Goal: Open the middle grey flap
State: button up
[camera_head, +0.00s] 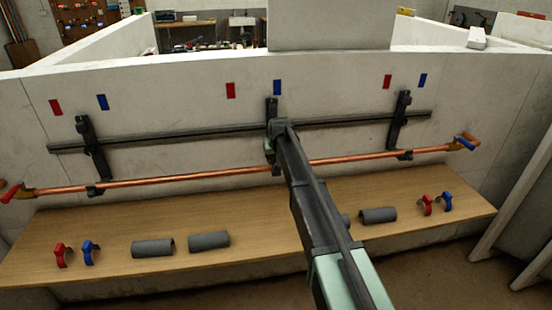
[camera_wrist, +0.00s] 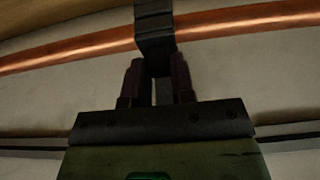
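The middle grey flap is a dark upright piece at the wall rail's centre. In the head view only its upper part (camera_head: 271,104) shows, under a blue mark. My gripper (camera_head: 275,150) hides the rest. In the wrist view the dark flap (camera_wrist: 155,38) stands in front of the copper pipe (camera_wrist: 85,52). My gripper's two fingers (camera_wrist: 157,78) are close together, one on each side of the flap's near end, and appear shut on it. Similar dark upright pieces stand at left (camera_head: 92,147) and right (camera_head: 399,118).
A wooden bench (camera_head: 110,220) runs below the pipe. It carries several grey half-tubes (camera_head: 152,248) and red and blue clips (camera_head: 62,255). A dark rail (camera_head: 180,135) crosses the pale wall behind the pipe. Red and blue marks are on the wall.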

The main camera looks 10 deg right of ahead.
grip_shut()
jog(key=shift+s, duration=0.1)
jog(key=s+f+t+b, duration=0.4)
jog(key=s+t+b, duration=0.2)
jog(key=t+b, duration=1.1)
jog(key=b, duration=0.8)
jog(key=shift+s, duration=0.15)
jog(key=shift+r+t+b, duration=0.15)
jog(key=shift+t+b, duration=0.15)
